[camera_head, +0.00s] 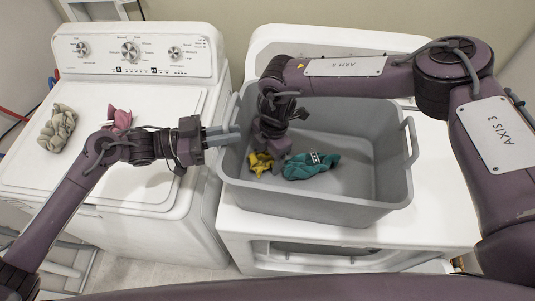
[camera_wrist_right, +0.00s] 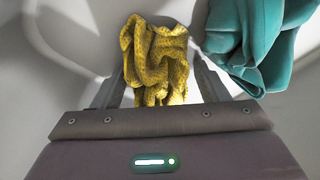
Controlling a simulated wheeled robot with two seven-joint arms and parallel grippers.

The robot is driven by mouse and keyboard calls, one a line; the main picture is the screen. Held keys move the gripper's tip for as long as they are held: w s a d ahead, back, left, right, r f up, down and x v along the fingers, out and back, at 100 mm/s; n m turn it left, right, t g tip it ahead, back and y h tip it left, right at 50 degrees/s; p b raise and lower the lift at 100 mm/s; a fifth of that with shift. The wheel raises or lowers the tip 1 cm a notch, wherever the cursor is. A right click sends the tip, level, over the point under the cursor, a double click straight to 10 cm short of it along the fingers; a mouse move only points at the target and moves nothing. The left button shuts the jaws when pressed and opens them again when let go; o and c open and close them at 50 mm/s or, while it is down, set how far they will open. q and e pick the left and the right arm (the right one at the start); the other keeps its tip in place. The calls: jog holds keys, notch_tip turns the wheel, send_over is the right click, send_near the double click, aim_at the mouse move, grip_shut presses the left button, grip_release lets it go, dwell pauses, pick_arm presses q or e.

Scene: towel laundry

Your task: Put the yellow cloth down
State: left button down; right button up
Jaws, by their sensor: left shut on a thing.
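The yellow cloth (camera_head: 261,164) lies crumpled at the left end inside the grey basket (camera_head: 320,207), under my right gripper (camera_head: 268,150). In the right wrist view the yellow cloth (camera_wrist_right: 155,58) sits between the two fingers of my right gripper (camera_wrist_right: 163,85). These fingers stand apart, wider than the cloth, with a gap on the right side. A teal cloth (camera_head: 310,166) lies beside it in the basket and also shows in the right wrist view (camera_wrist_right: 250,45). My left gripper (camera_head: 222,135) is shut at the basket's left rim and handle.
The basket stands on a white machine (camera_head: 440,220). The white washer (camera_head: 140,215) at left carries a khaki cloth (camera_head: 58,128) and a pink cloth (camera_head: 120,118), partly behind my left arm. The basket's right half is empty.

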pick_arm(q)
jog(key=shift+f, duration=0.1)
pick_arm(e)
jog(key=shift+o, duration=0.7)
notch_tip(320, 180, up, 12)
jog(key=w+d, duration=0.1)
jog(key=shift+d, duration=0.25)
pick_arm(q)
jog(key=c, duration=1.4)
grip_release()
jog(key=shift+o, duration=0.2)
